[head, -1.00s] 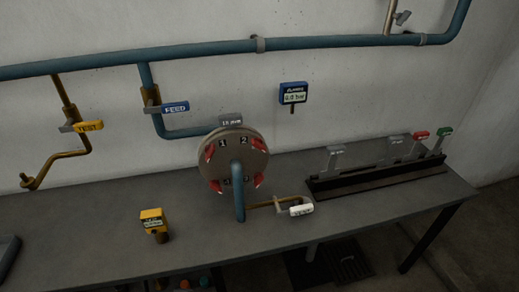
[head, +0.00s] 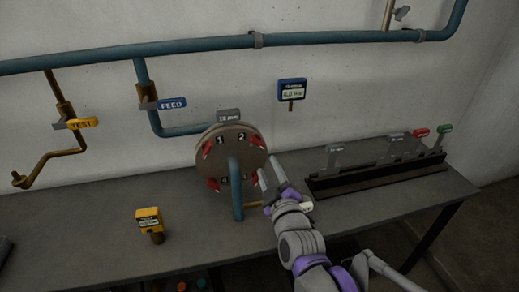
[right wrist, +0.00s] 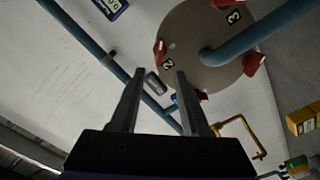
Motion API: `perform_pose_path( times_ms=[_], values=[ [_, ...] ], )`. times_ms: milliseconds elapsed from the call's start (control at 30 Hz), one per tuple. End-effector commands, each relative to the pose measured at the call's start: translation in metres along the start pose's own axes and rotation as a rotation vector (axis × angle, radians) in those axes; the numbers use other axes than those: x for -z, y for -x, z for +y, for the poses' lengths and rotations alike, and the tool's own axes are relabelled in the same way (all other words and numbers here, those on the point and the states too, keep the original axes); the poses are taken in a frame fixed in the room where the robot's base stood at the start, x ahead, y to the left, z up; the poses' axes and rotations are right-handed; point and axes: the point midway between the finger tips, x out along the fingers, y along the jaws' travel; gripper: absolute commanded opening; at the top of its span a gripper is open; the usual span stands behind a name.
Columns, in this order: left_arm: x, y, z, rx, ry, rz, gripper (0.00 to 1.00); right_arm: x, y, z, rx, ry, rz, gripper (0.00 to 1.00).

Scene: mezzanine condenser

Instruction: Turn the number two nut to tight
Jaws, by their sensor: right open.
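The round brown flange (head: 232,166) stands upright on the bench, with a blue pipe curving down from its middle. The number two nut (head: 256,140) is the red winged one at its upper right, beside the label 2. In the right wrist view the number two nut (right wrist: 159,47) is at the flange's left edge. My right gripper (head: 271,168) is open and empty, below and right of that nut and apart from it. Its two fingers (right wrist: 160,74) point toward the flange in the right wrist view. The arm partly hides the lower right nut and white tag. My left gripper is not in view.
Red nuts (head: 207,148) and (head: 213,184) sit on the flange's left side. A yellow device (head: 149,218) stands front left. A dark rack (head: 375,178) with tags is at the right. A blue gauge (head: 292,91) hangs on the wall behind. Bench left is mostly clear.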

Motion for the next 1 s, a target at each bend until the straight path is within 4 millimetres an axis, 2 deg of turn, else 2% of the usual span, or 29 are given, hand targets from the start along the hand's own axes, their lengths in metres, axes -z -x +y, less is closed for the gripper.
perform_pose_path(
  times_ms=[500, 700, 1000],
  values=[
    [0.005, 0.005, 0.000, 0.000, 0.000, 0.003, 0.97, -0.001, -0.086, 0.001, 0.001, -0.001, -0.003, 0.46],
    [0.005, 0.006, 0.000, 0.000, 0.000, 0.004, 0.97, -0.001, -0.100, 0.001, 0.002, -0.002, -0.003, 0.46],
    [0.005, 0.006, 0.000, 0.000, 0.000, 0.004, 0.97, -0.001, -0.101, 0.000, 0.002, -0.003, -0.003, 0.44]
  ],
)
